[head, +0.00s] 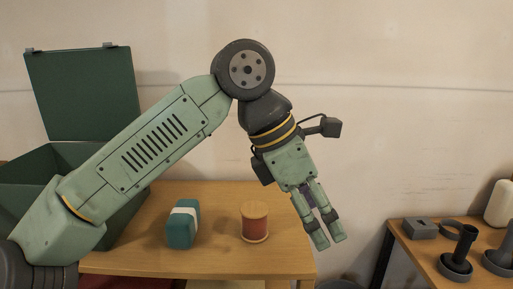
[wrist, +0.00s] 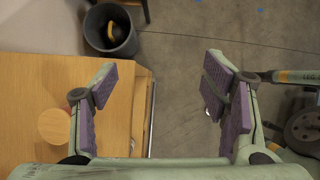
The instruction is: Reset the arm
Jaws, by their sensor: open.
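My arm reaches up from the lower left of the head view and bends down at its elbow. My gripper (head: 323,243) hangs pointing down near the right edge of the wooden table (head: 205,200), to the right of the spool. In the wrist view my gripper (wrist: 165,85) is open, with its purple-padded fingers wide apart. Nothing is between the fingers; the table edge and the grey floor show below them.
A reddish spool (head: 255,223) and a teal block with a white band (head: 182,225) stand on the table. A green open-lidded box (head: 85,90) is at left. A side table (head: 435,255) with dark parts is at right. A dark bin (wrist: 112,32) stands on the floor.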

